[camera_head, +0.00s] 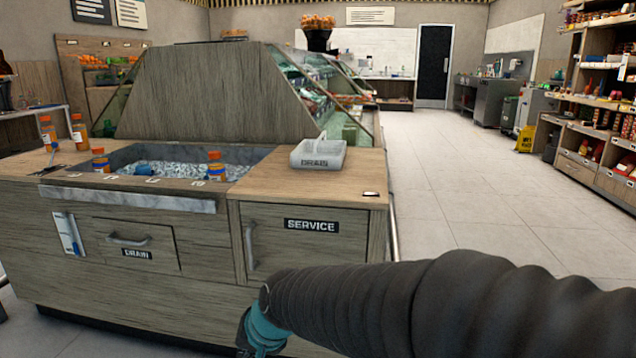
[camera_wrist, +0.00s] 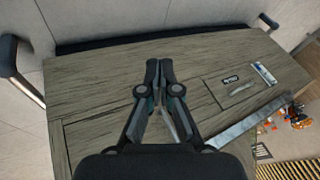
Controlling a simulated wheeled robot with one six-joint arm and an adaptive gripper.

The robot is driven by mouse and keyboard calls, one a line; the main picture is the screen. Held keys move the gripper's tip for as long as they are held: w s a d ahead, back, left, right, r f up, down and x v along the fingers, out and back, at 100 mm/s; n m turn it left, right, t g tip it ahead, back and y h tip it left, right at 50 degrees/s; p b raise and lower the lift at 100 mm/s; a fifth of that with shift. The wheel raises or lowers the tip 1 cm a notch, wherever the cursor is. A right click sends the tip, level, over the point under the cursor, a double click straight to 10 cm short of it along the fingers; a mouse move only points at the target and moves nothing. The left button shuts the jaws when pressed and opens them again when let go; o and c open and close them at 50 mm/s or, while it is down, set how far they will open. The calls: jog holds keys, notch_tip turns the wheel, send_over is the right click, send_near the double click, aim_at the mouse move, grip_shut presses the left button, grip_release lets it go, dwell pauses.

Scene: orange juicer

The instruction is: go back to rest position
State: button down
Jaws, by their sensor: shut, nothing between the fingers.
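My gripper (camera_wrist: 159,72) shows in the wrist view with its two dark fingers together at the tips and nothing between them. Behind it is the wooden front of the service counter, seen at a turned angle. In the head view my dark, ribbed arm crosses the lower right, in front of the service counter (camera_head: 300,265). The arm's teal end part is low at the bottom middle, and the fingertips are hidden there.
The counter has an ice basin (camera_head: 170,165) with orange-capped bottles (camera_head: 216,168) and a white drain tray (camera_head: 318,153). A drain drawer (camera_head: 130,238) is shut. The tiled floor (camera_head: 480,190) to the right is clear. Stocked shelves (camera_head: 598,125) line the far right.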

jog(key=s+d+r+h+p, duration=0.1)
jog(key=s+d+r, duration=0.2)
jog(key=d, duration=0.6)
jog(key=s+d+r+t+h+p, duration=0.1)
jog(key=s+d+r+h+p, duration=0.1)
jog(key=s+d, duration=0.4)
jog(key=s+d+r+h+p, duration=0.1)
jog(key=s+d+r, duration=0.3)
jog(key=d, duration=0.9)
jog(key=shift+s+d+r+t+h+p, duration=0.2)
jog(key=shift+d+r+t+h+p, duration=0.1)
jog(key=shift+r+h+p, duration=0.15)
